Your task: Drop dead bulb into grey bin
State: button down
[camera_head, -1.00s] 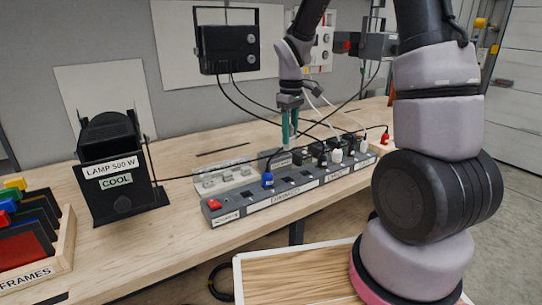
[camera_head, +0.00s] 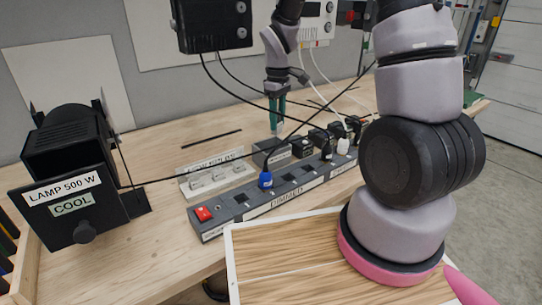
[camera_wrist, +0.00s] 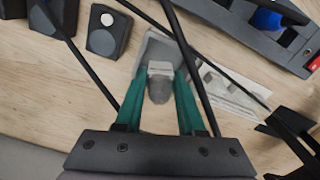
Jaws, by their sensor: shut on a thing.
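My gripper (camera_head: 277,116) points down with its green fingers above the bench, behind the long socket strip. In the wrist view my gripper (camera_wrist: 158,95) is shut on the dead bulb (camera_wrist: 160,90), which has a pale cap and a grey, darkened body. A small grey box (camera_head: 262,153), seemingly the grey bin, stands just below the fingertips. In the wrist view the grey bin (camera_wrist: 152,48) shows partly behind the bulb. I cannot tell the height of the bulb over it.
The socket strip (camera_head: 215,221) with a blue plug (camera_head: 265,180) and several black plugs lies in front. A pale labelled tray (camera_head: 190,185) is left of the bin. A black lamp (camera_head: 75,165) stands far left. Dark cables hang across near the gripper.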

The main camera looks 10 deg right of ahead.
jog(key=shift+f, duration=0.65)
jog(key=shift+c, duration=2.2)
grip_release()
notch_tip(320, 180, up, 11)
jog(key=shift+f, duration=0.1)
jog(key=shift+s, duration=0.1)
jog(key=s+d+r+m+t+y, duration=0.1)
jog(key=s+d+r+m+t, duration=0.2)
jog(key=s+r+m, duration=0.3)
jog(key=s+d+r+m+t+y, duration=0.1)
jog(key=s+r+m+t, duration=0.3)
jog(key=s+r, duration=0.7)
jog(key=shift+s+d+r+m, duration=0.15)
jog(key=shift+s+d+m, duration=0.8)
jog(key=shift+m, duration=0.25)
